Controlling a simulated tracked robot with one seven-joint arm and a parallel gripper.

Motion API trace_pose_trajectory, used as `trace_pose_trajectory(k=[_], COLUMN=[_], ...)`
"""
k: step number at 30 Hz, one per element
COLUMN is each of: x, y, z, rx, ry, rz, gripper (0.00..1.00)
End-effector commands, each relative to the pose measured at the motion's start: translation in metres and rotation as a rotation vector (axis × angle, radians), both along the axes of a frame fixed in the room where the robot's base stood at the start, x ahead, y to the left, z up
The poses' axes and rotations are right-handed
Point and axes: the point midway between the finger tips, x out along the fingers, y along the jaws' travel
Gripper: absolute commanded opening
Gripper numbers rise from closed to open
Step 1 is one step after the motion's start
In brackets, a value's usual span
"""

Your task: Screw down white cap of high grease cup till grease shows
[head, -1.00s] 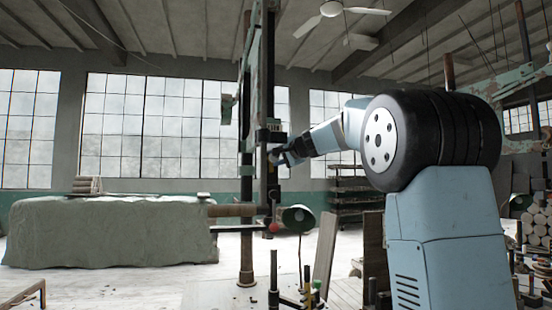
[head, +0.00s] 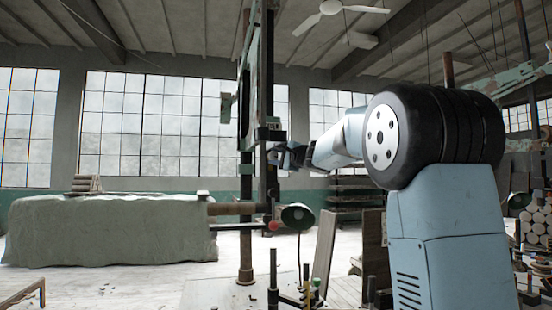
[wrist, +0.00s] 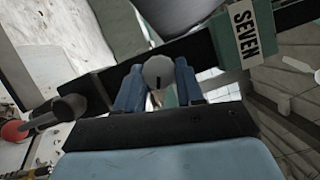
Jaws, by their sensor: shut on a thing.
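The white cap (wrist: 158,72) shows in the wrist view as a pale round knob with a short dark mark on its face. My gripper (wrist: 158,90) has its two blue fingers on either side of the cap and is shut on it. In the head view my gripper (head: 283,156) reaches to the dark upright of the tall machine frame (head: 269,100); the cap is too small there to tell apart. The cup under the cap is mostly hidden, and I cannot see any grease.
A "SEVEN" label (wrist: 243,32) is on the green frame part beside the cap. A red knob (wrist: 14,131) on a dark lever is at the left of the wrist view.

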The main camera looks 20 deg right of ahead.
Motion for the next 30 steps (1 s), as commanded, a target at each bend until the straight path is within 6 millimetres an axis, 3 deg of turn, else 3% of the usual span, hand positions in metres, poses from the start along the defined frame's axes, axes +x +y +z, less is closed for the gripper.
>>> trace_pose_trajectory(k=[1,12,13,18,21,30], x=[0.0018,0.0021,0.0022,0.0020,0.0015,-0.0023], y=[-0.0025,-0.0022,-0.0021,-0.0016,-0.0010,-0.0014], z=[-0.0071,-0.0077,-0.0078,-0.0061,-0.0046,-0.0022], rx=[0.002,0.005,0.005,0.006,0.006,0.006], ry=[0.011,0.012,0.012,0.010,0.007,0.004], rz=[-0.004,-0.004,-0.004,-0.003,-0.002,-0.001], gripper=[0.07,0.07,0.38,0.55,0.63,0.63])
